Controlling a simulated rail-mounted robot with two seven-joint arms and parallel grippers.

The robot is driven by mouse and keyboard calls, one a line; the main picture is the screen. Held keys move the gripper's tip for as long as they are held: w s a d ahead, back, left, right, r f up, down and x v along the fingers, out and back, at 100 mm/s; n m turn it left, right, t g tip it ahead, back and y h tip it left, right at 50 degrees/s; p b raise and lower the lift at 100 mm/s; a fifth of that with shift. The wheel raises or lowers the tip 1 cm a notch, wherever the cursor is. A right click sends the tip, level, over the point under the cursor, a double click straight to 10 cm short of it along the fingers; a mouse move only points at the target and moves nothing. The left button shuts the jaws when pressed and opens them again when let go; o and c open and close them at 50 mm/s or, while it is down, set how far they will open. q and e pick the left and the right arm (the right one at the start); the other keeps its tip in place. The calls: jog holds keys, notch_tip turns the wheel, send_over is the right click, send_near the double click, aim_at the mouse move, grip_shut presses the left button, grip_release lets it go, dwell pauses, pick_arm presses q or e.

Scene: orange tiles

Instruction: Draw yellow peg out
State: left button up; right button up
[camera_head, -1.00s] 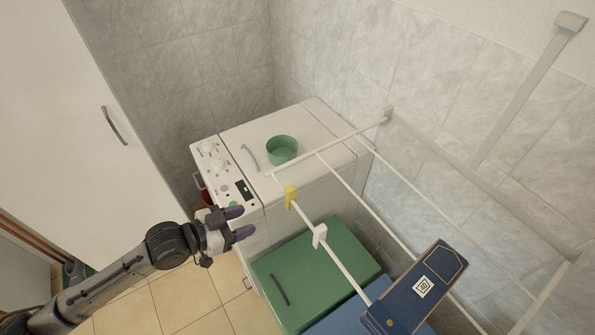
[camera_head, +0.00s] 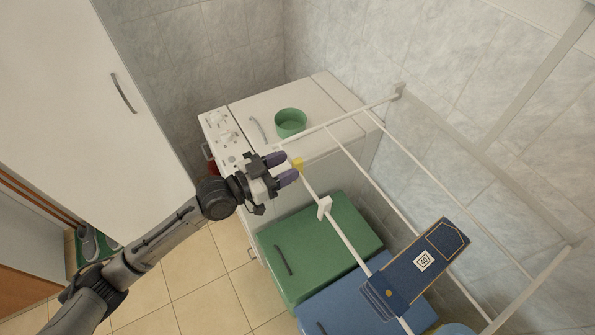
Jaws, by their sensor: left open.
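The yellow peg (camera_head: 298,164) sits on the front rail of the white drying rack, near the rail's far left end. Its lower part is hidden behind my gripper. My left gripper (camera_head: 283,168) is open, with its two purple-grey fingertips pointing right at the peg. The fingertips are very close to the peg; I cannot tell whether they touch it. My right gripper is not in view.
A white peg (camera_head: 324,208) and a blue cloth (camera_head: 424,262) hang on the rack (camera_head: 345,241). A green bowl (camera_head: 290,122) stands on the white washing machine (camera_head: 262,104). Green (camera_head: 335,243) and blue lidded bins stand below the rack.

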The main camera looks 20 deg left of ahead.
aim_at(302, 159)
pick_arm(q)
jog(key=shift+x, duration=2.75)
grip_shut()
